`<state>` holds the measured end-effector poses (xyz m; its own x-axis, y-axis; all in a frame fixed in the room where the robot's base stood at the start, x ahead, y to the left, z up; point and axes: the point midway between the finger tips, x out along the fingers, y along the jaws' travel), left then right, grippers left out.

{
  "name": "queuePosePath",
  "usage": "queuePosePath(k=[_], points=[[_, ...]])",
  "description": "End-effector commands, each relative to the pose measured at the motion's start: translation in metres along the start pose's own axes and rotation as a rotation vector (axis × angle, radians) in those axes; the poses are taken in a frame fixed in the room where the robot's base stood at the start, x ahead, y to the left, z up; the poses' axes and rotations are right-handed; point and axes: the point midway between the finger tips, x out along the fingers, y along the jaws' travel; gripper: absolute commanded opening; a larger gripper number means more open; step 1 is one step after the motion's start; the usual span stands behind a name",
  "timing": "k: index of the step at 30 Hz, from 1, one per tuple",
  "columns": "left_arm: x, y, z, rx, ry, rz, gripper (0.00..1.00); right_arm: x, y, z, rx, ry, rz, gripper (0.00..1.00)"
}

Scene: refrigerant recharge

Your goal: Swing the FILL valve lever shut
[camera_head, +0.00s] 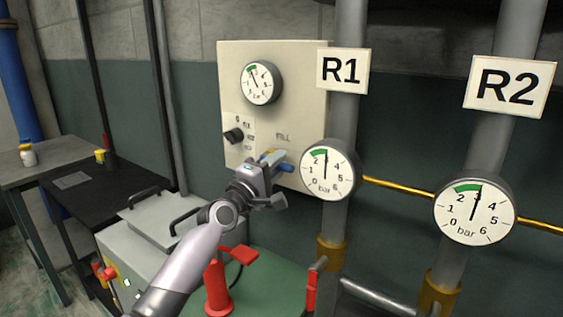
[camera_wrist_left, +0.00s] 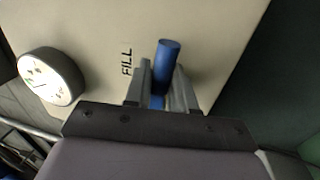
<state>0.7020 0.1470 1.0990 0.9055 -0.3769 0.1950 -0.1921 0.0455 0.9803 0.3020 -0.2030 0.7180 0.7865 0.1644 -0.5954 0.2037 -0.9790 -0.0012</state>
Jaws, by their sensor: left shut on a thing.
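The FILL valve lever is a blue handle (camera_wrist_left: 167,58) on the cream panel (camera_head: 290,70); its blue end also shows in the head view (camera_head: 285,168). In the left wrist view the lever stands between my fingers, beside the printed FILL label (camera_wrist_left: 127,62). My left gripper (camera_head: 268,163) is shut on the lever; it also shows in the left wrist view (camera_wrist_left: 162,90). The fingers and wrist hide the valve body and part of the lever. My right gripper is not in view.
Gauge R1 (camera_head: 327,170) stands close to the right of my left gripper, and gauge R2 (camera_head: 475,212) is farther right. A panel gauge (camera_head: 259,83) and black knob (camera_head: 233,135) are on the panel. A red hand pump (camera_head: 218,285) stands below.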

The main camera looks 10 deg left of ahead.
Motion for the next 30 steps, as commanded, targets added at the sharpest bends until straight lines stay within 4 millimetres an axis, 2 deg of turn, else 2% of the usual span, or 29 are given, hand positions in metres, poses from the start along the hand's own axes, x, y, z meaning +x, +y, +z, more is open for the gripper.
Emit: queuePosePath(k=[19,20,21,30], points=[[-0.0002,0.0027,-0.002,-0.05,0.009,0.002,0.0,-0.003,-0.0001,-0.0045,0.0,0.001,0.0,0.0],[-0.0002,0.0027,-0.002,-0.05,0.009,0.002,0.34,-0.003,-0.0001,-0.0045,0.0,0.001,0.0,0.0],[-0.0002,0.0027,-0.002,-0.05,0.009,0.002,0.43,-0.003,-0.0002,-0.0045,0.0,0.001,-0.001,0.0],[-0.0007,0.0024,-0.0018,-0.047,0.008,0.001,0.43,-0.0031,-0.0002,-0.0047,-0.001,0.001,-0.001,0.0]])
